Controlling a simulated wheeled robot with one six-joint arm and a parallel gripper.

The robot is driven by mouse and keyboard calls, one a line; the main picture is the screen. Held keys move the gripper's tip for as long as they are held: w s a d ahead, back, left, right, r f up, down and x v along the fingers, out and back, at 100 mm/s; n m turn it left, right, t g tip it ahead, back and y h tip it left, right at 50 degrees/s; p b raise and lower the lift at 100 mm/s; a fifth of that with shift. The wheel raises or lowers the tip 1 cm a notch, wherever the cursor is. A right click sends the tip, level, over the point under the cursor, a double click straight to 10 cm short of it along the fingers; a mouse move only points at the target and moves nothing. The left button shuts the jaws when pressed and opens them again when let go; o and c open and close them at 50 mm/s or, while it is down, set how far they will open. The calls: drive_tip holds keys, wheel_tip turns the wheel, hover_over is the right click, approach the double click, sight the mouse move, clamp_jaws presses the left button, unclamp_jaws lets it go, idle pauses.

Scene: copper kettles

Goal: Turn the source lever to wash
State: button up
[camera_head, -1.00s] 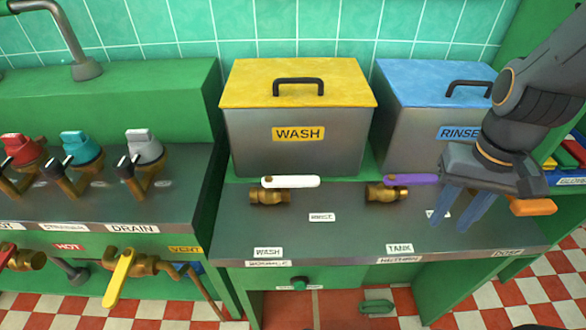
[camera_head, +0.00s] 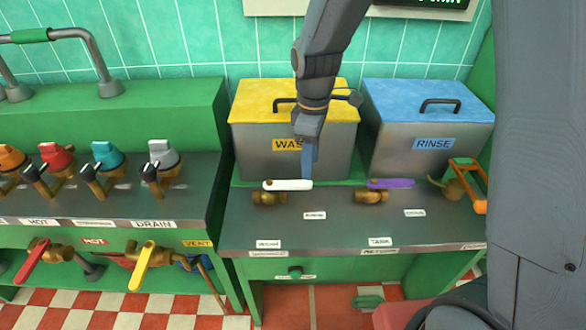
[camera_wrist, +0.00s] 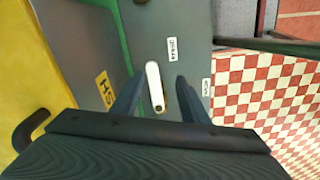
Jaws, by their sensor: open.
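A white lever (camera_head: 288,184) on a brass valve (camera_head: 269,198) lies crosswise on the counter in front of the yellow-lidded WASH tank (camera_head: 250,150). A purple lever (camera_head: 391,184) on a similar valve is to its right. I cannot read for sure which one is marked source. My gripper (camera_head: 308,172) points down at the white lever's right end. In the wrist view, my gripper (camera_wrist: 158,80) is open, with one finger on each side of the white lever (camera_wrist: 154,84). I cannot tell whether the fingers touch it.
A blue-lidded RINSE tank (camera_head: 424,137) stands to the right of the WASH tank. An orange lever (camera_head: 470,187) is farther right. Several coloured valve handles stand at the left, with a yellow lever (camera_head: 142,268) below. Small labels lie along the counter's front.

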sight(294, 183)
drive_tip(key=a+n, duration=0.1)
drive_tip(key=w+a+n, duration=0.1)
drive_tip(key=w+a+n+p, duration=0.1)
drive_tip(key=shift+a+f, duration=0.2)
drive_tip(key=shift+a, duration=0.2)
drive_tip(key=shift+f+p, duration=0.8)
drive_tip(key=shift+f, duration=3)
clamp_jaws()
